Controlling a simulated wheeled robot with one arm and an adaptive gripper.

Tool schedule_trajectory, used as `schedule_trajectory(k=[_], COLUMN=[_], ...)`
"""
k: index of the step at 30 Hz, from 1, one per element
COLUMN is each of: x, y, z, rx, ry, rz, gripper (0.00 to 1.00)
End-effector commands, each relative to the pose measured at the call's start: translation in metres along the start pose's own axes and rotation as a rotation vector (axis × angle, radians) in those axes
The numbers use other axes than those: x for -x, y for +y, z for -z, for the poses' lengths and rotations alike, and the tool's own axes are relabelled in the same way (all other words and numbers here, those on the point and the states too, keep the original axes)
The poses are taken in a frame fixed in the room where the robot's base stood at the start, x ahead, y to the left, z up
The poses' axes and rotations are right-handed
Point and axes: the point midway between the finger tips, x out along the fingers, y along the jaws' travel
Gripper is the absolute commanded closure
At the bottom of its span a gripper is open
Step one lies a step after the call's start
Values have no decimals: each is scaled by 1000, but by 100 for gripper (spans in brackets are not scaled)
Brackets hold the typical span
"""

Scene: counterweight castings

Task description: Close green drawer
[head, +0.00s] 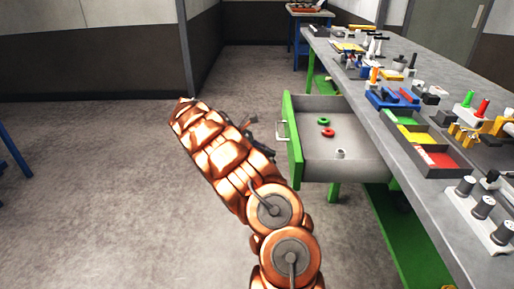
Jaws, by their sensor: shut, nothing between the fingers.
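The green drawer (295,142) is pulled out from the left side of the grey workbench. Its front panel is green with a silver handle (281,127) on the left face. Inside it lie a green ring (323,122), a red ring (327,132) and a small light cylinder (340,154). My gripper (252,130) is dark and partly hidden behind my copper-coloured arm. It is shut and empty, left of the drawer front and handle, with a small gap showing between them.
The workbench (420,195) runs along the right, crowded with tools and fittings. A tray with green, yellow and red compartments (437,160) stands near its edge. A small blue table (297,36) is at the back. The floor (100,190) to the left is mostly clear.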

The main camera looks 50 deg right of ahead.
Motion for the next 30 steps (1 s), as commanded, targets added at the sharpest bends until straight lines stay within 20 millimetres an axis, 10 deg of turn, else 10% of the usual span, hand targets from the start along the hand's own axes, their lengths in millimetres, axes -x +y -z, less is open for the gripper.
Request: schedule_trajectory(k=[10, 30], x=[-40, -48], y=[0, -1], z=[-18, -23], rx=[-1, 2], ry=[0, 0], rz=[0, -2], gripper=[100, 100])
